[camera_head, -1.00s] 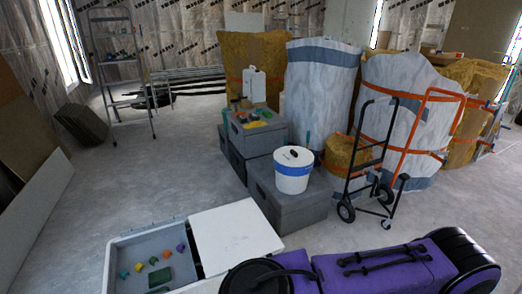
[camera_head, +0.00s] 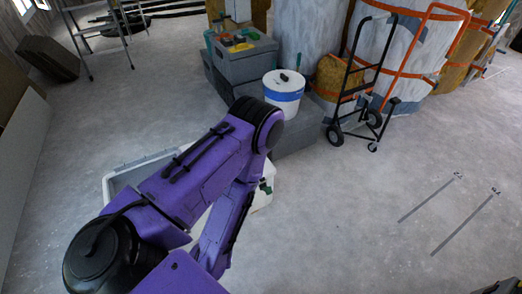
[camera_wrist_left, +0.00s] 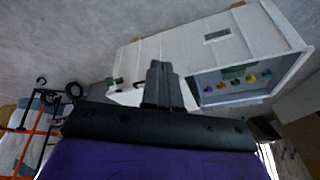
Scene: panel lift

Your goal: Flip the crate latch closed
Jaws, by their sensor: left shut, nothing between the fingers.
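The crate is pale grey, on the floor, and in the head view my purple left arm covers most of it. Its rim (camera_head: 125,178) shows left of the arm. My left gripper (camera_wrist_left: 160,68) is shut and empty, seen against the crate's near edge; contact cannot be told.
Grey boxes (camera_head: 240,62) and a white bucket (camera_head: 284,90) with a blue band stand behind the crate. A black hand truck (camera_head: 360,85) is to the right. A white panel (camera_head: 25,165) leans at the left.

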